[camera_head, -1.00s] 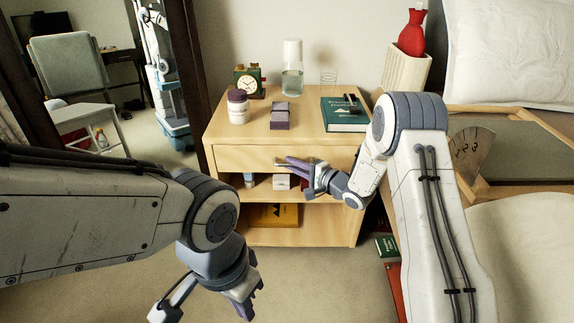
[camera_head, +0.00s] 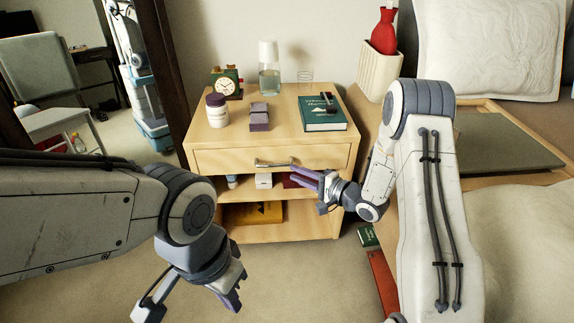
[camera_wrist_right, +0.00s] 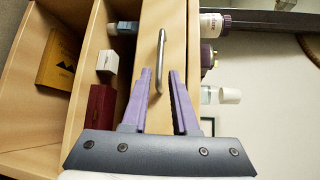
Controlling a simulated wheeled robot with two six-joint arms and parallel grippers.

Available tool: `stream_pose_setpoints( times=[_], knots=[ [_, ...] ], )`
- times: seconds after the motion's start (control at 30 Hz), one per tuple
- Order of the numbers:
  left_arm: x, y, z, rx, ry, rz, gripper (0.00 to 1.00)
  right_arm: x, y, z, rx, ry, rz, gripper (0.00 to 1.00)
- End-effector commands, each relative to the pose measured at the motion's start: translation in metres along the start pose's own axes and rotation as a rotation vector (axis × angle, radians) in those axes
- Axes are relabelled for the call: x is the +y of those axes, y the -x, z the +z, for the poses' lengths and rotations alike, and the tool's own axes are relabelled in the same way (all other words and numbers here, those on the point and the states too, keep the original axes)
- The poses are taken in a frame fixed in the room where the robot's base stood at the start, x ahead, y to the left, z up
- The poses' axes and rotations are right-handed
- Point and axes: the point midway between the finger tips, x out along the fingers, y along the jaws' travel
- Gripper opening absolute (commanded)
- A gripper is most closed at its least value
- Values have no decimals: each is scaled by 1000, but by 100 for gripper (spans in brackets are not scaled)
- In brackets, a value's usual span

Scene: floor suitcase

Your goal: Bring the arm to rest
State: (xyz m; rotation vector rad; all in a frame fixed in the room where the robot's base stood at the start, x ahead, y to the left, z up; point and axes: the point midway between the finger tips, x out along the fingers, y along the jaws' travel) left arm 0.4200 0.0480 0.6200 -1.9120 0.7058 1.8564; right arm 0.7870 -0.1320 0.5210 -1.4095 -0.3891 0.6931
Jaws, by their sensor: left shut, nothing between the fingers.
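My right arm reaches the bedside cabinet (camera_head: 222,158). Its gripper (camera_head: 293,172) is just right of the metal handle (camera_head: 262,164) of the drawer, which looks shut. In the right wrist view its two purple fingers (camera_wrist_right: 161,73) stand apart. The handle (camera_wrist_right: 160,58) shows ahead of them, with its near end between the tips in the picture; I cannot tell whether they touch. My left gripper (camera_head: 232,299) hangs low over the carpet at the lower left, shut and empty, away from the cabinet.
On the cabinet top are a white jar (camera_head: 216,112), a clock (camera_head: 227,86), a glass carafe (camera_head: 269,70), a small purple box (camera_head: 259,117) and a green book (camera_head: 322,113). A bed frame (camera_head: 500,140) stands at the right. Carpet is open in front.

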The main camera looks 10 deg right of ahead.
Motion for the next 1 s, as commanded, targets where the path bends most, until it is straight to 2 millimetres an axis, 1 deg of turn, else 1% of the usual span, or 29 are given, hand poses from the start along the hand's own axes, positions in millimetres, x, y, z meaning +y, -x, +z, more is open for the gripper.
stream_pose_setpoints(
  times=[0.07,0.2,0.57,0.67,0.77,0.87,0.93,1.0],
  knots=[
    [0,3,0,0,0,0,0,0,6,0,0,-1,1,27],
    [0,3,0,0,0,0,0,0,9,0,-1,0,0,27],
    [0,3,0,0,0,0,0,0,8,1,-1,1,1,27],
    [0,4,0,0,0,0,0,-3,4,4,5,42,25,27],
    [0,6,0,0,0,0,0,-11,-8,11,31,174,110,27],
    [1,8,0,0,0,0,0,-23,-19,26,63,382,254,27],
    [1,10,0,0,0,0,0,-33,-20,41,78,538,373,27],
    [1,12,-1,0,0,0,0,-41,-15,59,74,680,495,27]
  ],
)
